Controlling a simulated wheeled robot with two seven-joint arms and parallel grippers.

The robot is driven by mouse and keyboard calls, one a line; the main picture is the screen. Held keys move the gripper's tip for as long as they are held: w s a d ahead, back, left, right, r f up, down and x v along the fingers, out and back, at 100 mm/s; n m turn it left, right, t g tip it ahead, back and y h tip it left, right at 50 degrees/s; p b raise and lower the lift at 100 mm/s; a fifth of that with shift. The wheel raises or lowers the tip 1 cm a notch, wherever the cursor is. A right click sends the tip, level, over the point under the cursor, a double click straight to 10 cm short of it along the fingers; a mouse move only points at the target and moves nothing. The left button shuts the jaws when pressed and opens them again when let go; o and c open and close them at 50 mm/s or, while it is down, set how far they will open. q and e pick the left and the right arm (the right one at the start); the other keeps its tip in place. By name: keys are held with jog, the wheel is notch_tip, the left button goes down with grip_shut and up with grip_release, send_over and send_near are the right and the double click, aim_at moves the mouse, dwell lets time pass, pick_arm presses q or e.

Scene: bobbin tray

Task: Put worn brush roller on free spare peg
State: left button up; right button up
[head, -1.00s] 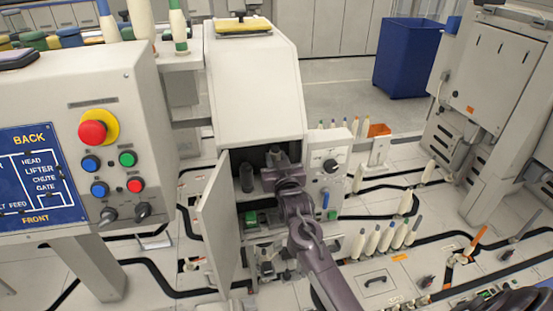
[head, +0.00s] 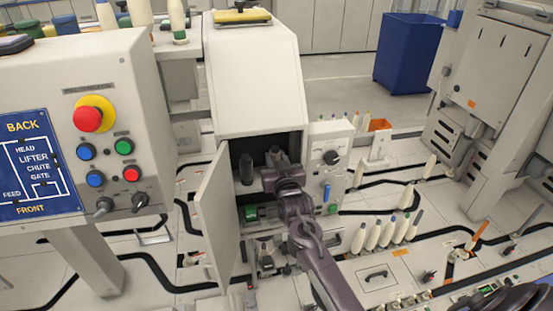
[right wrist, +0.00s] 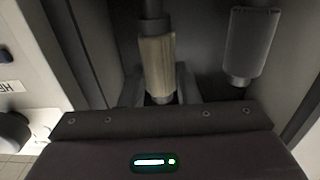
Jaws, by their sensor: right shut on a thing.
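In the right wrist view a beige, fibrous-looking roller (right wrist: 157,62) stands between the fingers of my right gripper (right wrist: 158,88), which is shut on it. I take it to be the worn brush roller. A dark grey roller (right wrist: 250,42) hangs to its right, apart from the gripper. In the head view my right gripper (head: 270,178) reaches into the open cabinet, and its wrist hides most of the held roller. A dark cylinder (head: 246,168) stands left of it inside. I cannot make out a free spare peg. My left gripper is not in view.
The cabinet door (head: 216,220) stands open on the left, close to the gripper. A knob panel (head: 330,165) borders the opening on the right. A control console (head: 80,130) is at left.

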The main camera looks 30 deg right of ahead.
jog(key=shift+f+b, duration=0.35)
jog(key=shift+f, duration=0.35)
jog(key=o, duration=1)
jog(key=shift+o, duration=0.2)
